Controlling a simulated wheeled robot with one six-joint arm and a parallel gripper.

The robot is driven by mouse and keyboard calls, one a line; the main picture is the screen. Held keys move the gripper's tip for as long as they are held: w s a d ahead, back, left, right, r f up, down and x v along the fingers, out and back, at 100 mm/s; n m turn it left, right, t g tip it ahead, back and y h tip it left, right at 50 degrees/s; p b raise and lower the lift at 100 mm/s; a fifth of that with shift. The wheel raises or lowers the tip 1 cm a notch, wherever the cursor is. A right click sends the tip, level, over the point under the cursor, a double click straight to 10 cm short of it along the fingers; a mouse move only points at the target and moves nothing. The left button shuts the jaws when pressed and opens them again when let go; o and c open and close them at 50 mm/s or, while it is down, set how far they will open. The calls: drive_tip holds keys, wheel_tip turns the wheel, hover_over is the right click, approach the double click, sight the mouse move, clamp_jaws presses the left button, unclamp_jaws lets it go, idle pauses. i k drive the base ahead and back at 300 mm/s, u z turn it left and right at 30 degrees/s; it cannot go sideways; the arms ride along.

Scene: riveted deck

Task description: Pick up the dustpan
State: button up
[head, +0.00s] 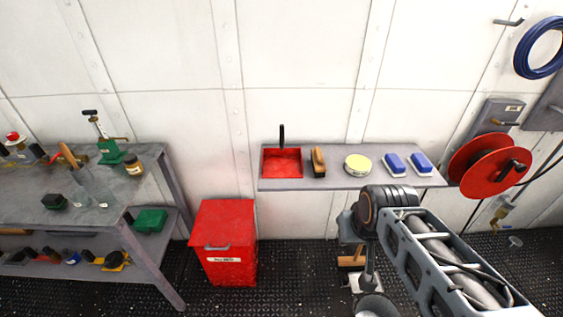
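The red dustpan (283,165) lies on the grey wall shelf, near its left end. Its black handle (282,135) stands up at the back, against the white wall. My arm comes in from the lower right and bends down in front of the shelf's right part, well apart from the dustpan. My gripper cannot be made out; the arm's lower end runs toward the bottom edge.
The shelf (330,181) also holds a wooden brush (318,161), a round tin (357,163) and two blue-and-white brushes (396,164). A red bin (224,242) stands below left. A workbench (35,186) fills the left; a red reel (485,166) hangs at right.

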sight(282, 161)
drive_tip(key=u, duration=0.8)
drive_tip(key=i, duration=1.25)
drive_tip(key=u, duration=1)
